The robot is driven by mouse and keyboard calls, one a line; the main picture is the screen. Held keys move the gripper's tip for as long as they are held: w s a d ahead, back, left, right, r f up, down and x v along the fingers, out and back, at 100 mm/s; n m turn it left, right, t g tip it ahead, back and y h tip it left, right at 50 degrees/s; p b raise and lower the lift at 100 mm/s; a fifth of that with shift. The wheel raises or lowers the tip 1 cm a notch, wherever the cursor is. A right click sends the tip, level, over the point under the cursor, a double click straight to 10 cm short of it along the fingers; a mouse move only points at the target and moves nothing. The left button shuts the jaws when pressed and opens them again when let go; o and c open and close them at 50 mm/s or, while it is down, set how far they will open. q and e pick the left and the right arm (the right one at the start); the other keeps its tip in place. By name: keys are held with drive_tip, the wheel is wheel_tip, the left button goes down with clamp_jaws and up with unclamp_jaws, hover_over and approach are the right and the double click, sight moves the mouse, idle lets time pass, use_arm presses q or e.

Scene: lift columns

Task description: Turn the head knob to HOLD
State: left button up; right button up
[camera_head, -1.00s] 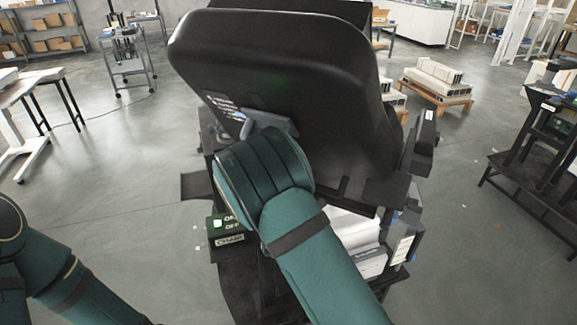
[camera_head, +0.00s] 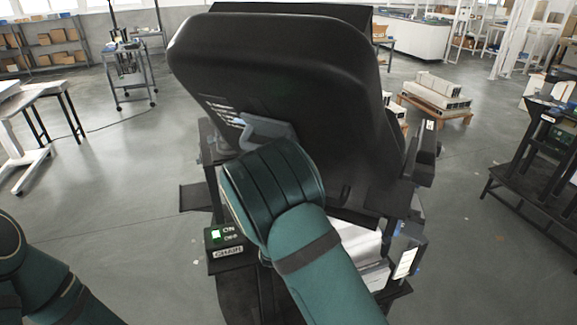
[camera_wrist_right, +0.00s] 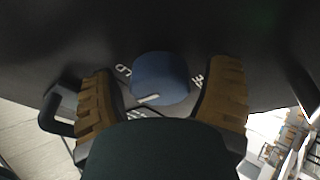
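The head knob (camera_wrist_right: 160,78) is a round blue knob on a black panel in the right wrist view. A white mark on it sits at its lower left edge. White letters stand around it, partly hidden and hard to read. My right gripper (camera_wrist_right: 160,84) is open, with one brown ridged finger on each side of the knob and a small gap showing at each. In the head view my right gripper (camera_head: 264,130) is mostly hidden behind my teal wrist, up against the large black head (camera_head: 290,75). The knob is hidden there. My left gripper is out of view.
A box with a green-lit ON/OFF switch (camera_head: 216,237) labelled CHAIN sits left of my right forearm. White blocks (camera_head: 358,240) lie below the head. A black stand (camera_head: 535,160) is at the right.

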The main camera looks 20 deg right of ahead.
drive_tip(key=shift+f, duration=0.1)
drive_tip(key=v, duration=1.2)
idle(0.5)
